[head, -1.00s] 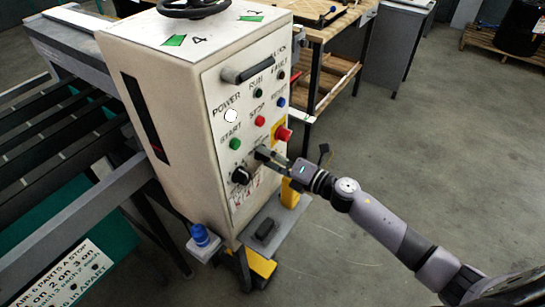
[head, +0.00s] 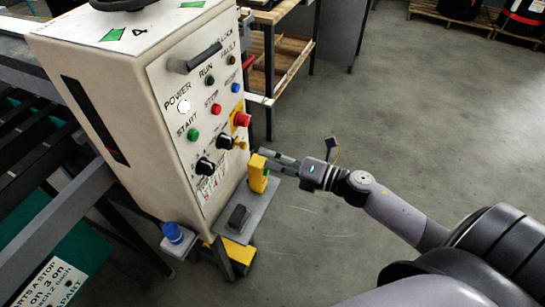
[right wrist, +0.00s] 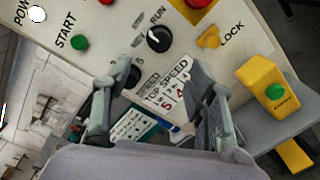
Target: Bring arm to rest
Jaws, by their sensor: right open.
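My right gripper (head: 264,158) is at the end of my right arm, in front of the lower right part of the control cabinet's panel (head: 160,125). It looks empty and apart from the panel. In the right wrist view its two fingers (right wrist: 160,98) are spread apart, with the panel behind them. A black selector knob (head: 225,142) and a lower black knob (head: 204,166) are on the panel. The upper knob also shows in the right wrist view (right wrist: 159,39), beside a yellow lock tab (right wrist: 209,39). My left gripper is not in view.
A yellow box with a green button (right wrist: 268,88) stands on a grey shelf (head: 262,212) close to my right gripper. A red emergency button (head: 243,119) sticks out of the panel. A wooden workbench (head: 285,12) stands behind. Open floor (head: 390,110) lies to the right.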

